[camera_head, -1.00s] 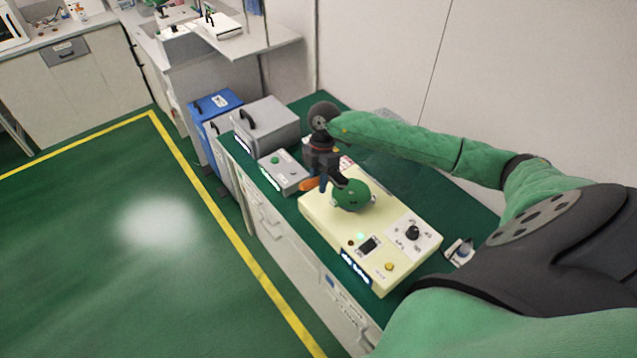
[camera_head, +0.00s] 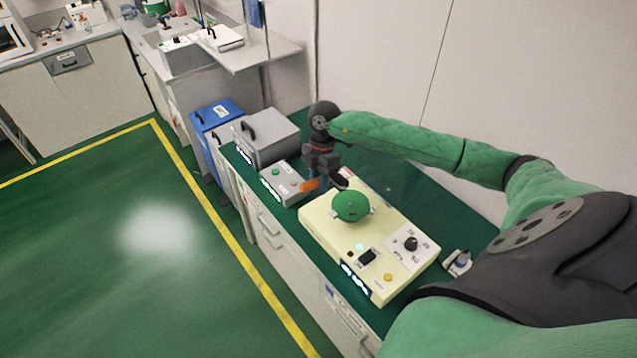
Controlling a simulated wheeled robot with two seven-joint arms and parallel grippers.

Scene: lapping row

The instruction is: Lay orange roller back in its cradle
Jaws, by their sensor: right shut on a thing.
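My right gripper (camera_head: 322,182) points down above the far left end of the cream machine (camera_head: 330,237). It is shut on the orange roller (camera_head: 309,185), whose orange end sticks out to the left of the fingers. The rest of the roller is hidden by the gripper. A green dome (camera_head: 350,206) sits on the machine just in front of the gripper. I cannot make out the cradle, nor tell whether the roller touches anything. My left gripper is not in view.
A grey control box (camera_head: 283,183) with a green button stands left of the gripper. A grey lidded box (camera_head: 270,138) is behind it and a blue bin (camera_head: 215,115) beyond. The green bench top behind the machine is mostly clear.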

